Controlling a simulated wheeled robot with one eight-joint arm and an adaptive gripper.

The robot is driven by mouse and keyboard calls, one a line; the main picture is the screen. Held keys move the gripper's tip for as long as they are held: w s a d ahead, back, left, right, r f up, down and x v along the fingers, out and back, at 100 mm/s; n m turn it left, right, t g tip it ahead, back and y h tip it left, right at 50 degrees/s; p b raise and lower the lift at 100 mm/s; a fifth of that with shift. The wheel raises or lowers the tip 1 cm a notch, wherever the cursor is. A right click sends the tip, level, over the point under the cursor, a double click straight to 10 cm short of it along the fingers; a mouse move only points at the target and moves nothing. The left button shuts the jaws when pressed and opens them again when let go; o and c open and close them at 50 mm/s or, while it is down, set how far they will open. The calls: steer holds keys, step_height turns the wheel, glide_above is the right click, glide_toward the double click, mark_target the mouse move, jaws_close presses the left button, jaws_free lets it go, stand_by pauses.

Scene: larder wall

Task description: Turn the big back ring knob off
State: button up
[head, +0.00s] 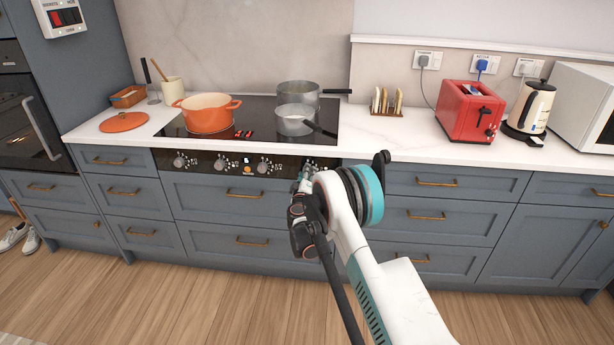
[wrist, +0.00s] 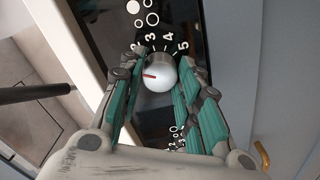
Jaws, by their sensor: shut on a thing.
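My gripper (head: 304,195) is at the right end of the black control panel (head: 222,165) under the hob. In the wrist view its teal-padded fingers (wrist: 160,72) are shut on a pale round knob (wrist: 162,78), one on each side. The knob's red mark points left in that view, past the printed 2. The digits 2 to 5 arc above the knob, and ring symbols (wrist: 150,18) are printed beyond them. In the head view my gripper mostly hides this knob. Other knobs (head: 180,162) show further left on the panel.
On the hob (head: 255,115) stand an orange pot (head: 208,118), a tall grey pan (head: 298,92) and a smaller pan (head: 292,123) whose handle points right. Blue-grey drawers with brass handles lie below the panel. A red toaster (head: 469,112) and a kettle (head: 530,108) stand right.

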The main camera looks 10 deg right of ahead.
steer(key=shift+n, duration=2.8)
steer(key=o, duration=1.1)
steer(key=shift+s, duration=0.1)
steer(key=v, duration=1.1)
steer(key=shift+s+a, duration=0.2)
steer(key=shift+s, duration=0.15)
